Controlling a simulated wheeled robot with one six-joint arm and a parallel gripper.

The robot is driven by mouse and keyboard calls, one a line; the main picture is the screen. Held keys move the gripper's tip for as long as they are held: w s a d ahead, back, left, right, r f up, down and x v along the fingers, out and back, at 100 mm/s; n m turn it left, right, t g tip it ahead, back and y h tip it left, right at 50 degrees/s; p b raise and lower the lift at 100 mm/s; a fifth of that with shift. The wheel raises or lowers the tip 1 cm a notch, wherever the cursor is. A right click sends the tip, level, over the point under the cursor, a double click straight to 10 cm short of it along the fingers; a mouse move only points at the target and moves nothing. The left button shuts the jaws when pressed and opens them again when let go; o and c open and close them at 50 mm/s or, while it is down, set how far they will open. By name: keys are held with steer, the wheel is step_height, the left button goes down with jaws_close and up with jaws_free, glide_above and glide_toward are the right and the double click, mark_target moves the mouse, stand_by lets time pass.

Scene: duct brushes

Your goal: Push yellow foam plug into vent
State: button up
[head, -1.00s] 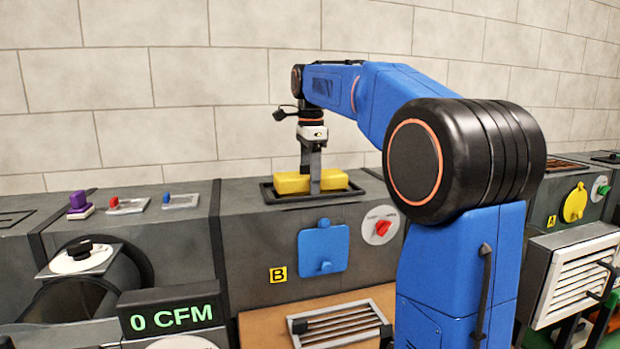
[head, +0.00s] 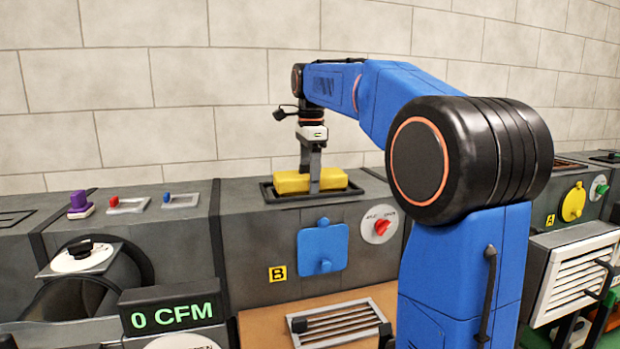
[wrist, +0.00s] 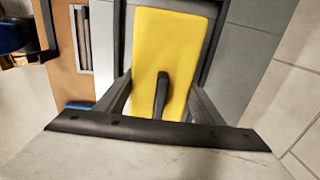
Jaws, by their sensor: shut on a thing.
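The yellow foam plug (head: 331,180) is a long block at the dark-framed vent (head: 268,193) on top of the grey duct marked B. The plug stands above the vent's rim, and I cannot tell how deep it sits. My gripper (head: 314,184) points straight down over the plug and is shut on it. In the wrist view the plug (wrist: 152,50) lies between my two fingers (wrist: 160,95), with a dark handle-like bar (wrist: 161,95) on its middle. The plug's lower sides are hidden by the vent frame and fingers.
On the duct front are a blue square cover (head: 322,249) and a red knob on a white dial (head: 380,226). A purple knob (head: 80,203) and small red and blue switches stand left. A display (head: 172,306) reads 0 CFM. The tiled wall stands close behind.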

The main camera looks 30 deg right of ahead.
steer(key=o, duration=1.2)
step_height(320, 180, down, 3)
steer(key=shift+s+g, duration=0.1)
steer(key=shift+g, duration=0.3)
steer(key=shift+r, duration=0.65)
steer(key=shift+o, duration=0.4)
steer(key=shift+t, duration=0.4)
steer(key=r, duration=1.3)
steer(key=shift+s+r, duration=0.25)
steer(key=shift+r, duration=0.1)
